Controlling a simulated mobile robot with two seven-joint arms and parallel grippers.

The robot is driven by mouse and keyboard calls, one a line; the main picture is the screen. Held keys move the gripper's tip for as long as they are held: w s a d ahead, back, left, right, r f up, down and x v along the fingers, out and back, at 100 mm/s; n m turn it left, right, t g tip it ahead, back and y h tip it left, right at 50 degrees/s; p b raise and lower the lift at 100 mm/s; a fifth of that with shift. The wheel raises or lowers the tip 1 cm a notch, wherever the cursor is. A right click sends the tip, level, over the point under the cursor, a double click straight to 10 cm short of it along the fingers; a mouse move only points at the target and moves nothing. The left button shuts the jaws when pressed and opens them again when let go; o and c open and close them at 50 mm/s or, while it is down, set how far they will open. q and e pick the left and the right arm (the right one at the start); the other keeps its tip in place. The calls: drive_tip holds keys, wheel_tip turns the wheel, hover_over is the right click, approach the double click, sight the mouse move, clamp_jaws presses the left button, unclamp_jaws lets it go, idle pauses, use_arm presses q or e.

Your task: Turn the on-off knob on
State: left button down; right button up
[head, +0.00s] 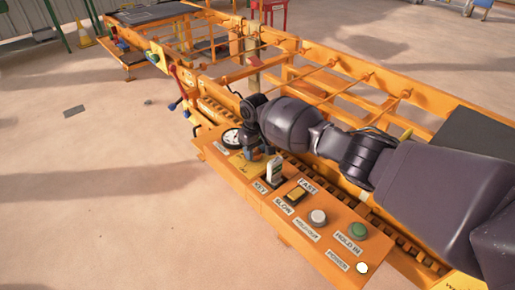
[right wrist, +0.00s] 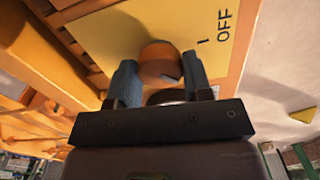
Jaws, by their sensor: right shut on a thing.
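The on-off knob (right wrist: 158,60) is a round orange-brown knob on a yellow plate (right wrist: 120,35) in the right wrist view. The word OFF and a short dark mark are printed on the plate, to the right of the knob. My right gripper (right wrist: 160,80) is shut on the knob, one blue-grey finger on each side. In the head view, my right gripper (head: 260,153) points down over the yellow plate (head: 240,164) at the panel's far end, and it hides the knob there. My left gripper is not in view.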

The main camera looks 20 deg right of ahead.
drive_tip(key=shift+r+m+p, duration=0.1)
drive_tip(key=shift+m+p, duration=0.2)
drive_tip(key=shift+m, duration=1.3)
drive_tip(key=shift+f+m+p, duration=0.2)
drive_tip(key=shift+m+p, duration=0.1)
drive_tip(key=shift+p, duration=0.05)
drive_tip(key=o, duration=0.9)
drive_tip(key=shift+r, duration=0.1)
